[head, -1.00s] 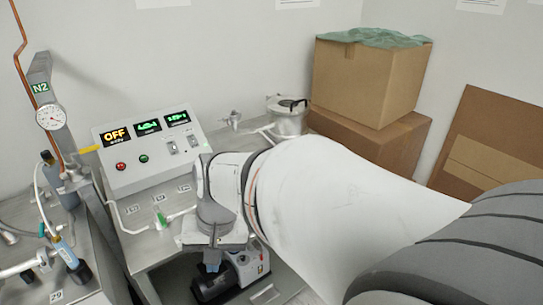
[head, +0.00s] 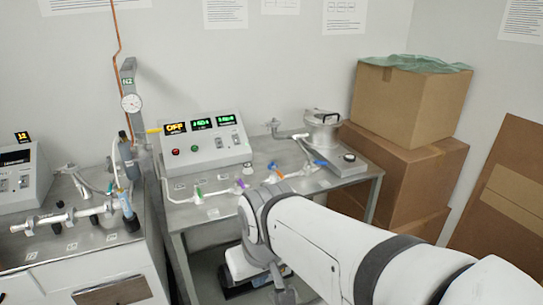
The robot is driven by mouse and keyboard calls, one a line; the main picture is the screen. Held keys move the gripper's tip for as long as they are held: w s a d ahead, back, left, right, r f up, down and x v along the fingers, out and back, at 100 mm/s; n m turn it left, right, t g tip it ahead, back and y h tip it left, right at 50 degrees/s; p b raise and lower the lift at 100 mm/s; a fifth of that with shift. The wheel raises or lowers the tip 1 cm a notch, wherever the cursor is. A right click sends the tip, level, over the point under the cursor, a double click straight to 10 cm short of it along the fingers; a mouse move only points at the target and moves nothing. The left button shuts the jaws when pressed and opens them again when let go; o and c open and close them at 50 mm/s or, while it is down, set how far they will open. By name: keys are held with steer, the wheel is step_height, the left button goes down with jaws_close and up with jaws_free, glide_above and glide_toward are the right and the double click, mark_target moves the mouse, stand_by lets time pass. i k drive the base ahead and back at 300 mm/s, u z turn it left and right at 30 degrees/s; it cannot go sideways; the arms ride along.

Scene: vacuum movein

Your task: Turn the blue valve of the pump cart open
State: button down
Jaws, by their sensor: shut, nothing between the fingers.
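The pump cart (head: 211,212) is a grey metal table with a pipe line along its top. Several coloured valve handles sit on this line. The blue valve (head: 320,163) is a small handle at the line's right end, near the metal pot. The orange valve (head: 276,171), purple valve (head: 241,183) and green valve (head: 198,192) lie to its left. My gripper (head: 286,296) is shut and empty, low at the bottom edge of the head view, below and in front of the cart top and apart from the blue valve. Its fingertips are hardly visible.
A control box (head: 205,154) reading OFF stands at the cart's back. A metal pot (head: 322,130) stands at its right end. Cardboard boxes (head: 408,105) are stacked to the right. A second cart (head: 75,245) stands left. A dark pump (head: 238,291) sits underneath.

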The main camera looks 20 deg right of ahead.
mark_target(307, 161)
steer(key=z, duration=0.5)
steer(key=i, duration=0.95)
steer(key=z, duration=0.25)
